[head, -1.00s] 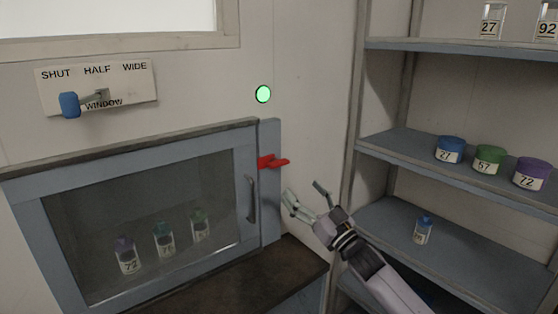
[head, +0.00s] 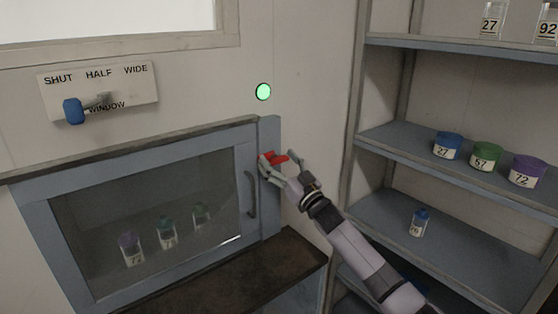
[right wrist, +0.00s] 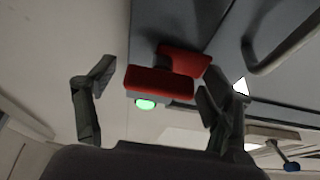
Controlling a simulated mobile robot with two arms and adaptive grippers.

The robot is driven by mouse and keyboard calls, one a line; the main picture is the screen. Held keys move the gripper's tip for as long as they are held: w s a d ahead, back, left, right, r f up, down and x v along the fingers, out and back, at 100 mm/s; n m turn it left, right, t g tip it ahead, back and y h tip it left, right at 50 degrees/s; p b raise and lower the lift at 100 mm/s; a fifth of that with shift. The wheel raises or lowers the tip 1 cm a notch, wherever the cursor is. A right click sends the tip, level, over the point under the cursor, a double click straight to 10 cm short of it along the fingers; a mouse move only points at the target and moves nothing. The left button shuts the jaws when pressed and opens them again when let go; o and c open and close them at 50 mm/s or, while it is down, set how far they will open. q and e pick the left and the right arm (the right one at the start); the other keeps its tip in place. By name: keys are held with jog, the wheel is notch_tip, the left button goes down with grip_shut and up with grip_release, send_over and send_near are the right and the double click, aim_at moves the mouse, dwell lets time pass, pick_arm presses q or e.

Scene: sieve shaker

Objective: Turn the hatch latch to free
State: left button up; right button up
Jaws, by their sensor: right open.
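The red hatch latch (head: 279,157) sits on the blue-grey frame at the right of the glazed hatch (head: 107,288). My right gripper (head: 271,168) is at the latch in the head view, its fingers partly covering it. In the right wrist view the latch's red handle (right wrist: 159,81) lies between the two spread fingers of my right gripper (right wrist: 155,88). The fingers are open, with a gap on the left side and the right finger close to the red part. Whether a finger touches it I cannot tell. My left gripper is not in view.
The hatch handle (head: 252,194) is just left of the latch. A green lamp (head: 263,92) glows above. A window lever (head: 74,110) is at upper left. Shelves (head: 400,222) with jars stand at right. A dark ledge (head: 215,277) is below the hatch.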

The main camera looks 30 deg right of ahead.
jog(key=c, duration=1.2)
